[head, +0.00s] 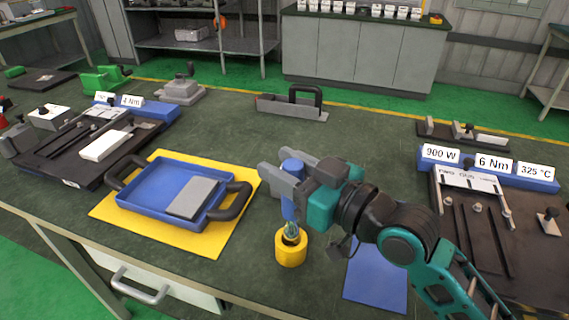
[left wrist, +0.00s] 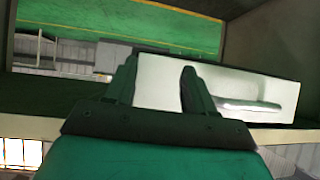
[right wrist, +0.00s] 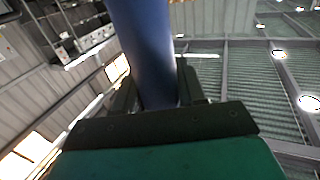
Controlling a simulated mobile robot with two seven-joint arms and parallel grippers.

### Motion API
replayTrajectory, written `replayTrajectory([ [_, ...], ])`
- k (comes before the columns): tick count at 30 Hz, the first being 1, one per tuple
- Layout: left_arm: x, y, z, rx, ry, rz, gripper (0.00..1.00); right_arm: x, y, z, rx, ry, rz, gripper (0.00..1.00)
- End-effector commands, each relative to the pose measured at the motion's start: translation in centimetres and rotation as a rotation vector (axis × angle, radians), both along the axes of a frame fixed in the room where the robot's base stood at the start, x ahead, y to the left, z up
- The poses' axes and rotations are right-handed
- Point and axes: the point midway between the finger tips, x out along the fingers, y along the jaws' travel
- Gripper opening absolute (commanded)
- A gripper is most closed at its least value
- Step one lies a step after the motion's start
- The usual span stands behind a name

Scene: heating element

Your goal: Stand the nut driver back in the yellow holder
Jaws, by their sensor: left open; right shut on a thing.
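The nut driver (head: 290,206) has a thick blue handle and stands about upright, tip down. My right gripper (head: 282,178) is shut on its blue handle, which also fills the middle of the right wrist view (right wrist: 145,45). The yellow holder (head: 291,253) is a short round cup near the table's front edge, directly below the nut driver. The nut driver's lower end shows at the holder's mouth; I cannot tell how deep it sits. My left gripper (left wrist: 158,90) shows only in the left wrist view, open and empty, facing a pale drawer front.
A blue tray (head: 135,206) with dark handles and a grey plate lies on a yellow mat (head: 215,241) to the left. A blue mat (head: 375,278) lies right of the holder. A dark fixture board (head: 525,260) with labels stands at the right.

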Motion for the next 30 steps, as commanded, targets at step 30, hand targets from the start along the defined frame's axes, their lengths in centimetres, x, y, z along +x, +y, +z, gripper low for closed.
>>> replayTrajectory([
  [30, 0.30, -0.04, 0.72, -0.001, -0.007, -0.001, 0.54, -0.03, 0.04, 0.17, 0.003, -0.004, 0.000, 0.00],
])
